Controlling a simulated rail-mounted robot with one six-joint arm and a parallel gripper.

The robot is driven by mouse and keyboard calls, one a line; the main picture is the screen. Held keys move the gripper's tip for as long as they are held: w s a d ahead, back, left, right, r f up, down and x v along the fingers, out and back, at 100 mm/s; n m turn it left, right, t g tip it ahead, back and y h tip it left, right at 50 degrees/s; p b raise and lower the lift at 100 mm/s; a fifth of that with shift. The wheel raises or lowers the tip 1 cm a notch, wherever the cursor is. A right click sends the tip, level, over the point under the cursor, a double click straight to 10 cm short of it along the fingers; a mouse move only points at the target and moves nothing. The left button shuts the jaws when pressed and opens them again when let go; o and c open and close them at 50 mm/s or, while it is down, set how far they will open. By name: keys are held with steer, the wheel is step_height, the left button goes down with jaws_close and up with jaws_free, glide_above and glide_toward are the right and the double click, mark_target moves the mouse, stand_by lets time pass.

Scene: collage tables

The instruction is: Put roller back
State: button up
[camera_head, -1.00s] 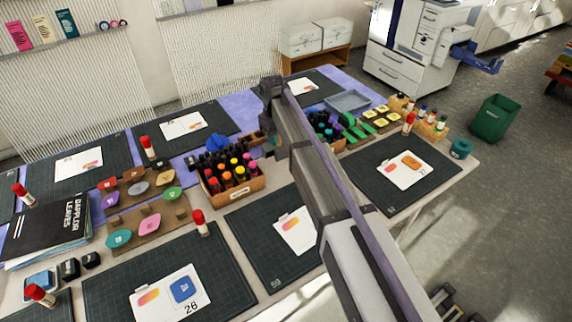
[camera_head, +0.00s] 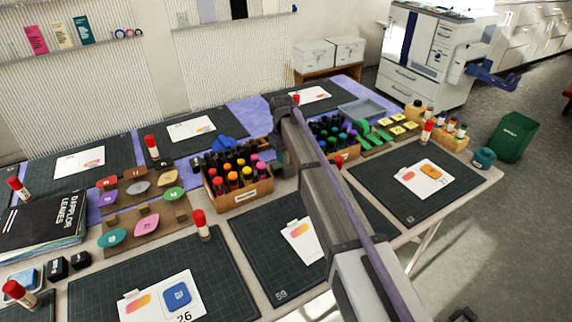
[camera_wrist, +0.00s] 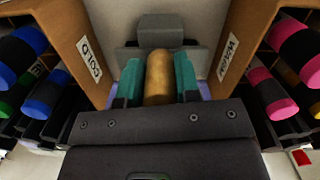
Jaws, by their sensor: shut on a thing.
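In the wrist view, the roller's tan cylindrical handle (camera_wrist: 158,66) stands between the teal finger pads of my gripper (camera_wrist: 158,84), which is shut on it. A grey stepped block (camera_wrist: 168,32) shows just beyond the handle; I cannot tell whether it is the roller's head or a separate thing. In the head view, my arm reaches across the table to the gap between two marker boxes and hides the roller and most of the gripper.
The WARM box (camera_head: 246,192) and the COLD box (camera_head: 349,155), full of markers, flank the gripper closely. A blue rounded item (camera_head: 226,145) lies behind the WARM box. A blue-grey tray (camera_head: 361,110) sits at the back right. Dark cutting mats (camera_head: 262,240) cover much of the table.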

steer(key=shift+p, duration=0.3)
steer(key=shift+c, duration=0.4)
steer(key=shift+s+f+b, duration=0.15)
steer(key=shift+f+b, duration=0.35)
steer(key=shift+b, duration=0.2)
jaws_close()
steer(key=o, duration=1)
jaws_free()
steer(key=shift+f, duration=0.1)
steer(key=r+p, duration=0.9)
steer(key=w+r+p, duration=0.1)
steer(key=r+p, duration=0.3)
steer(key=shift+a+r+p, duration=0.25)
steer(key=shift+a+p, duration=0.05)
steer(key=shift+f, duration=0.15)
